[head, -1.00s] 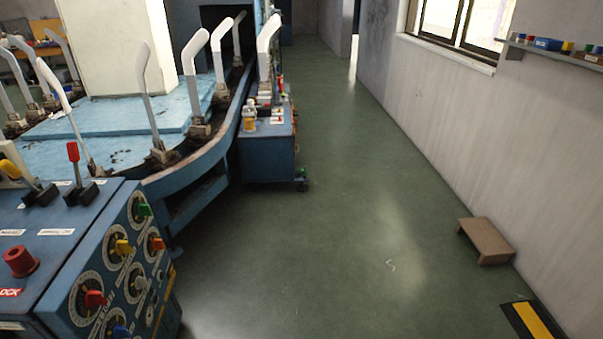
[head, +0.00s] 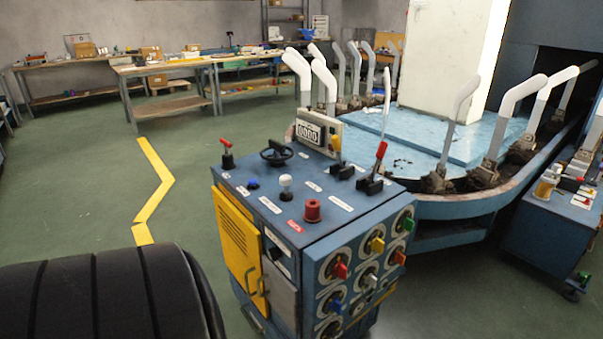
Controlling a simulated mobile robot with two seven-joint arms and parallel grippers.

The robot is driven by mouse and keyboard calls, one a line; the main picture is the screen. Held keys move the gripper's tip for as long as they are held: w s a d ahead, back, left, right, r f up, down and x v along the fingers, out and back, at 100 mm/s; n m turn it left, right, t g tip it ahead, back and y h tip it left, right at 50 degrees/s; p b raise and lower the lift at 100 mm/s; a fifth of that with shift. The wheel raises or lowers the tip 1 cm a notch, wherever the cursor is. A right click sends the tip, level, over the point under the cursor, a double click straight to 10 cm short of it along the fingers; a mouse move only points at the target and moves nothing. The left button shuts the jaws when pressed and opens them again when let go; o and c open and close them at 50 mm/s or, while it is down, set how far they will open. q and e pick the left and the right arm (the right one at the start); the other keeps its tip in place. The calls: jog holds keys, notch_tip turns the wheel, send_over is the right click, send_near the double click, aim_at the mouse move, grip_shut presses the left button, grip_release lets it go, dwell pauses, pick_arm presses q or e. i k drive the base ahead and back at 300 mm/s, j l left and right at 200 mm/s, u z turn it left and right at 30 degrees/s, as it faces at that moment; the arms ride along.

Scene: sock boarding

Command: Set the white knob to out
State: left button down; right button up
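The blue control console (head: 330,217) stands in the lower middle of the head view. Its slanted right-hand face carries several coloured rotary knobs on round dials. A pale white-grey knob (head: 370,281) sits among them, between the red knob (head: 340,270) and the orange knob (head: 399,258). Its dial lettering is too small to read, so I cannot tell its setting. A white ball-topped knob (head: 286,182) also stands upright on the console's top. Neither of my grippers is in view.
A yellow knob (head: 377,244), a green knob (head: 407,224) and a blue knob (head: 335,305) are close by. Levers and a red button (head: 312,209) stand on top. A yellow door (head: 237,247) covers the left side.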

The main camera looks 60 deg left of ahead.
aim_at(285, 180)
jog(key=u, duration=1.95)
